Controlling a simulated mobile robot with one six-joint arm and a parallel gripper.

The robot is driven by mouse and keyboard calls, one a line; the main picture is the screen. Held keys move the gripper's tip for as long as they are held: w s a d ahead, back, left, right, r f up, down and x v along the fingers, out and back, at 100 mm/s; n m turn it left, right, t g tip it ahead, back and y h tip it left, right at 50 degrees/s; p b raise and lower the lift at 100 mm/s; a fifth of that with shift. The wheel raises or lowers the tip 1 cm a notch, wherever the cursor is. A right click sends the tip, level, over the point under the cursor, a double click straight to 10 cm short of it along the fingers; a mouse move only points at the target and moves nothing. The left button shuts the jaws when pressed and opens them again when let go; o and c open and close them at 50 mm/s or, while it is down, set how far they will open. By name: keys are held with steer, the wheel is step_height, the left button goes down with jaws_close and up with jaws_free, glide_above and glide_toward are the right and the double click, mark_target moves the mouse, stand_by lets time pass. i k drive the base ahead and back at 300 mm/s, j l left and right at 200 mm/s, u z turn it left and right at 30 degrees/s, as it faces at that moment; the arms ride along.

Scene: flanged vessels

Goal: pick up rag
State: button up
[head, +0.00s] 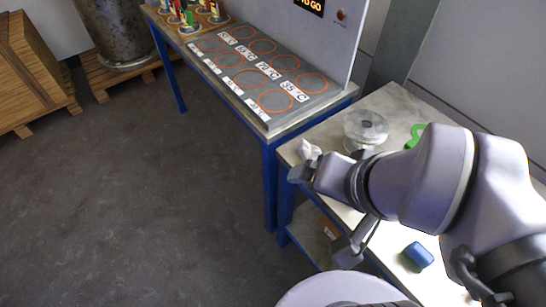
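A small white crumpled cloth (310,150), which looks like the rag, shows at the near left corner of the right-hand worktable (392,101). My arm reaches in from the right, and the dark end of my gripper (302,172) is just in front of the cloth in the head view. It overlaps the cloth's lower edge, so I cannot tell whether they touch. The fingertips are small and partly hidden by the wrist; I cannot see whether they are open or shut.
A clear round flanged piece (366,127) and a green object (415,135) stand behind my wrist. A blue block (418,255) lies on the table's near part. A grey panel with red-ringed places (262,72) is on the bench to the left. The floor (130,200) at left is clear.

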mark_target(304, 148)
steer(key=z, duration=1.9)
steer(key=u, duration=1.9)
steer(key=i+j+z, duration=0.35)
steer(key=j, duration=0.3)
steer(key=i+j+z, duration=0.2)
steer(key=j, duration=0.15)
steer(key=j+z, duration=0.2)
steer(key=j, duration=0.15)
